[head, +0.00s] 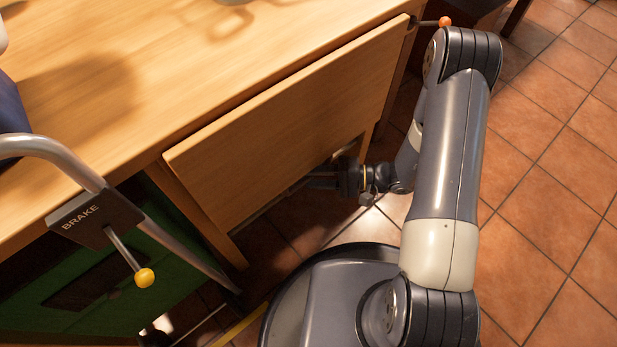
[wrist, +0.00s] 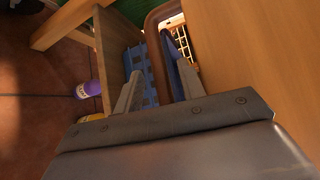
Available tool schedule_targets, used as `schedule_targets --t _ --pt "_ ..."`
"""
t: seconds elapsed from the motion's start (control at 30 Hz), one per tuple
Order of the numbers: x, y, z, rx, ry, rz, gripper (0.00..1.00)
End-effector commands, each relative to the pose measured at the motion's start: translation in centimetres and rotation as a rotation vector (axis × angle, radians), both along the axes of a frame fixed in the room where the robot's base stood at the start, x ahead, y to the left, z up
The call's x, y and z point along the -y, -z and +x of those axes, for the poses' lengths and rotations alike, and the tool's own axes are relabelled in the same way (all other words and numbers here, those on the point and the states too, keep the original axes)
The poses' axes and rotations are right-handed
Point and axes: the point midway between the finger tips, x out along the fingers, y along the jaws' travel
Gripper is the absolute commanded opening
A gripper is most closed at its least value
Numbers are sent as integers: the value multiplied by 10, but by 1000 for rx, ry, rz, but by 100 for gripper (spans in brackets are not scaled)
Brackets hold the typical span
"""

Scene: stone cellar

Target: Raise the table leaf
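The table leaf (head: 290,115) is a plain wooden panel hanging down along the near side of the wooden table (head: 250,45). Its face slopes below the level of the tabletop. My gripper (head: 312,181) is low by the leaf's bottom edge, with its fingertips partly hidden in shadow. In the wrist view, the two fingers of my gripper (wrist: 158,88) stand apart with nothing held between them. A wide wooden panel (wrist: 255,50), which looks like the leaf, fills the right side there. I cannot tell whether the gripper touches it.
A metal rail with a BRAKE plate (head: 80,218) and yellow knob (head: 145,277) stands at the left. An orange knob (head: 445,21) sits by the leaf's far end. A purple bottle (wrist: 87,90) and blue crate (wrist: 150,78) show in the wrist view. Tiled floor (head: 545,200) is clear at right.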

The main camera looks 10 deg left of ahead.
Motion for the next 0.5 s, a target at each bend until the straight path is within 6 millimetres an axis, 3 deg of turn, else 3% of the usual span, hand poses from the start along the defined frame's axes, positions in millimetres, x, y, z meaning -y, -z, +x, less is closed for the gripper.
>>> schedule_targets --t 0.2,0.5 --pt "-18 3 -2 0 -2 0 38" --pt "-21 3 -2 0 1 0 38"
